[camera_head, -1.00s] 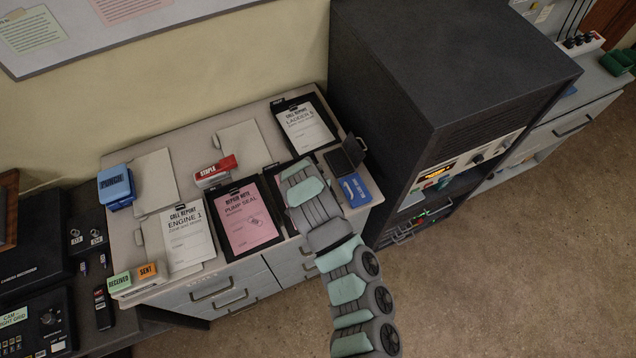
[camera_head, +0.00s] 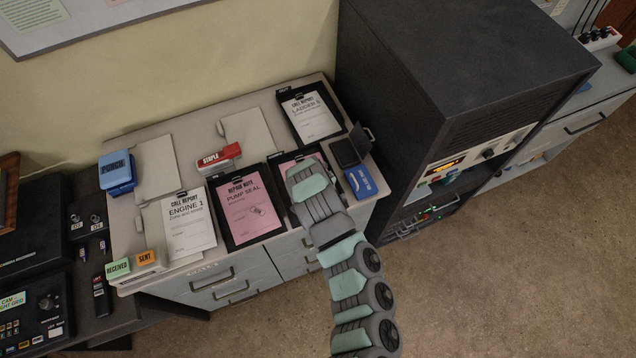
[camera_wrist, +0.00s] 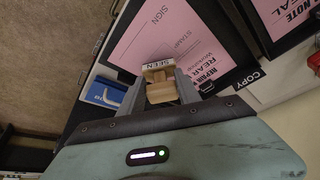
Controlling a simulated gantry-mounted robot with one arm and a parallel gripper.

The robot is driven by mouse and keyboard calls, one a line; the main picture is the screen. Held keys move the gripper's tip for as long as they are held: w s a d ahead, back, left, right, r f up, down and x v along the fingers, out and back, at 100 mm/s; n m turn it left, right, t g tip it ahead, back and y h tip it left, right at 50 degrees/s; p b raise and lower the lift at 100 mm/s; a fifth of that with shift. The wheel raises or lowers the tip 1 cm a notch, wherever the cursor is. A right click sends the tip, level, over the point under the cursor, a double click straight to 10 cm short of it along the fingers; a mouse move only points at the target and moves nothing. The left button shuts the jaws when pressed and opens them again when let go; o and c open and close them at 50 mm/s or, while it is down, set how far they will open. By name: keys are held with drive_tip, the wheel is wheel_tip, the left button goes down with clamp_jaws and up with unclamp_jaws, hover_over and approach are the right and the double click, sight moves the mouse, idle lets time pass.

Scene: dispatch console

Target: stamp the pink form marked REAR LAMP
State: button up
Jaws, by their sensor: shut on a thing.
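My gripper (camera_wrist: 160,86) is shut on a wooden stamp (camera_wrist: 160,90), whose pale label reads SEEN in the wrist view. I cannot tell whether the stamp touches the paper. In the head view only the upper edge of this form (camera_head: 287,166) shows, because my arm hides the rest, along with the gripper and stamp.
Left of it lies the pink PUMP SEAL form (camera_head: 235,207) on a black clipboard. An open black ink pad (camera_head: 346,152) and a blue object (camera_head: 361,182) sit at the right edge. A tall dark cabinet (camera_head: 440,70) stands right.

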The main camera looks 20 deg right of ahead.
drive_tip(key=shift+f, duration=0.6)
idle(1.4)
drive_tip(key=shift+r, duration=0.15)
wheel_tip(320, 180, up, 7)
drive_tip(key=p, duration=0.3)
drive_tip(key=shift+p, duration=0.4)
drive_tip(key=shift+a, duration=0.1)
idle(0.6)
